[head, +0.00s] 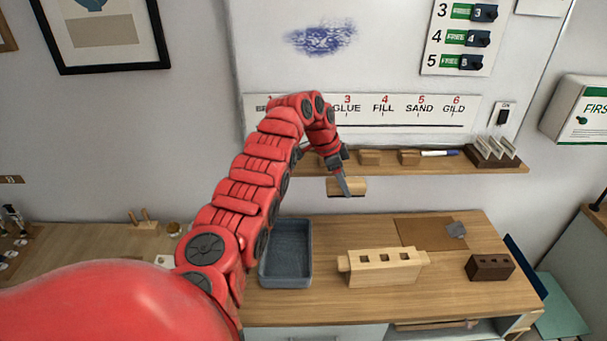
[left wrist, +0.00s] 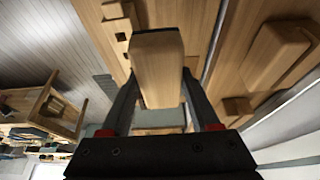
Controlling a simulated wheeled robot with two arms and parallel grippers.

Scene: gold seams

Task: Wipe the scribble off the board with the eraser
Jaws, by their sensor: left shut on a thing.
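The whiteboard (head: 265,70) hangs on the wall, with a blue scribble (head: 320,38) smeared on its upper part. My left gripper (head: 343,186) is shut on a wooden block, the eraser (head: 356,187), just below the board's ledge and above the workbench. In the left wrist view the eraser (left wrist: 158,75) sits between the two fingers of the gripper (left wrist: 157,100), with a dark strip along its far end. The eraser is apart from the board. My right gripper is not in view.
The ledge (head: 470,165) carries two wooden blocks (head: 370,157), a marker (head: 440,153) and a card rack (head: 495,152). A label strip (head: 430,110) and switch panel (head: 460,38) are on the board. The bench below holds a grey tray (head: 308,255) and a slotted wooden block (head: 382,268).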

